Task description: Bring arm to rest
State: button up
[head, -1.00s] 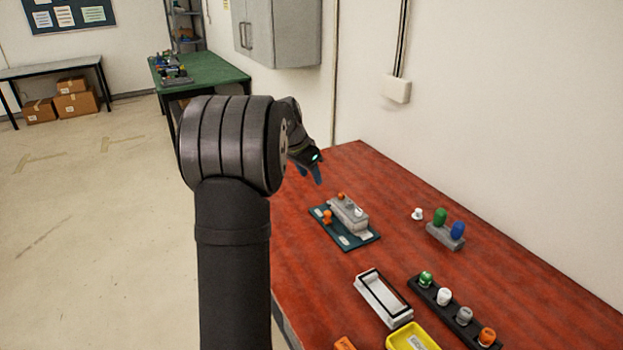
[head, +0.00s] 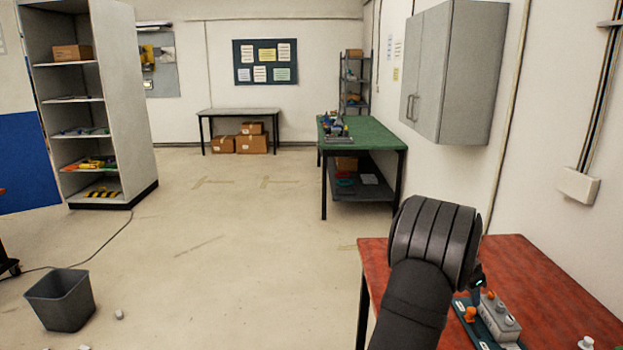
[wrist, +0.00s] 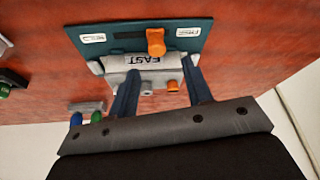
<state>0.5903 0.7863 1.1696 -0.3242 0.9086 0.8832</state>
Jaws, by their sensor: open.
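My gripper (wrist: 163,73) is open, with its two dark blue fingers apart and nothing seen held between them. Beyond the fingertips in the wrist view is a grey block (wrist: 112,77) marked "EAST", on a teal base plate (wrist: 195,45) with an orange knob (wrist: 155,41). In the head view my dark arm rises at the lower right and hides most of the gripper. The grey block (head: 499,316) and orange knob (head: 470,314) show just right of the arm, on the red table (head: 545,285). The gap between fingers and block cannot be told.
In the wrist view, a grey holder (wrist: 88,106) with a blue and a green knob lies left of the fingers. A grey wall cabinet (head: 455,75) hangs above the table's far end. A green table (head: 365,133) stands behind. The floor to the left is open, with a bin (head: 62,300).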

aim_at(473, 311)
jog(key=x, duration=0.5)
jog(key=shift+d+f, duration=0.15)
jog(key=shift+f, duration=0.2)
jog(key=shift+r, duration=0.15)
jog(key=v, duration=1.7)
jog(key=x, duration=1.7)
jog(key=shift+f, duration=0.3)
jog(key=shift+s+r, duration=0.2)
jog(key=shift+s, duration=0.7)
